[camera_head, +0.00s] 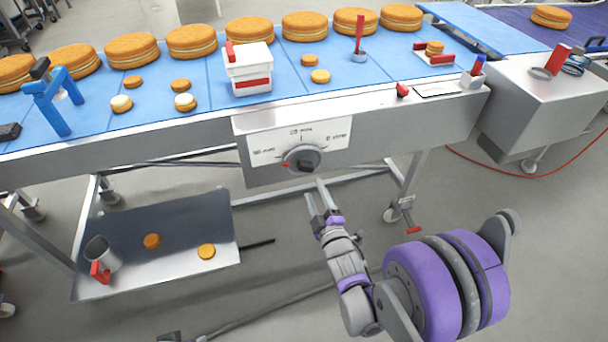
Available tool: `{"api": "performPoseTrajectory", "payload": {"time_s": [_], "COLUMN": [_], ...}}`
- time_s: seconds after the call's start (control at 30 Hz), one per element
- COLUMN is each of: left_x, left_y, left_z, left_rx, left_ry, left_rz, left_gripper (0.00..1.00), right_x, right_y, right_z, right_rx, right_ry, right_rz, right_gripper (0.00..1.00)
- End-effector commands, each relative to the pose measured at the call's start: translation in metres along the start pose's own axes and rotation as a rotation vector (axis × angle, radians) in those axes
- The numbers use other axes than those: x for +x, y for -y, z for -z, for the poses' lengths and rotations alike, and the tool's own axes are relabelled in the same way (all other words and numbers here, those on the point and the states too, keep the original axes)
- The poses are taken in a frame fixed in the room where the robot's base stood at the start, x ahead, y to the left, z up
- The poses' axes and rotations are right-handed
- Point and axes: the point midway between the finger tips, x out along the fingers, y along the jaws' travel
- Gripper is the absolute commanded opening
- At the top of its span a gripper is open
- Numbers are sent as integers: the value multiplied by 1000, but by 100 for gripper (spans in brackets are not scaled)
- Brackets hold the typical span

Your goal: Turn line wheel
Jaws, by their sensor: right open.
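The line wheel (302,160) is a round grey knob with a darker centre and a small red mark at its left edge. It sits on a white marked panel (262,154) on the front of the conveyor. My right gripper (318,191) is just below and slightly right of the wheel, fingers pointing up towards it. It is open and empty, and appears apart from the wheel. My left gripper is not in view.
A blue conveyor (330,83) carries a row of large round cakes, several small rounds and a white box (248,72). A metal lower shelf (160,238) stands at left, with a handle sticking out. A steel cabinet (540,98) is at right. Floor beneath my arm is mostly clear.

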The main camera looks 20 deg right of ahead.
Motion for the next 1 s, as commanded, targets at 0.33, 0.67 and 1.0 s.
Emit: {"api": "performPoseTrajectory", "payload": {"time_s": [0.33, 0.67, 1.0], "left_x": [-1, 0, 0], "left_y": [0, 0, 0], "left_z": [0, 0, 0], "left_rx": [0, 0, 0], "left_ry": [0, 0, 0], "left_rz": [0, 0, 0], "left_gripper": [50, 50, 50], "right_x": [65, 90, 90], "right_y": [0, 0, 0], "right_z": [0, 0, 0], "right_rx": [2, 2, 2], "right_ry": [1, 1, 1], "right_rz": [2, 2, 2], "right_gripper": [57, 57, 36]}}
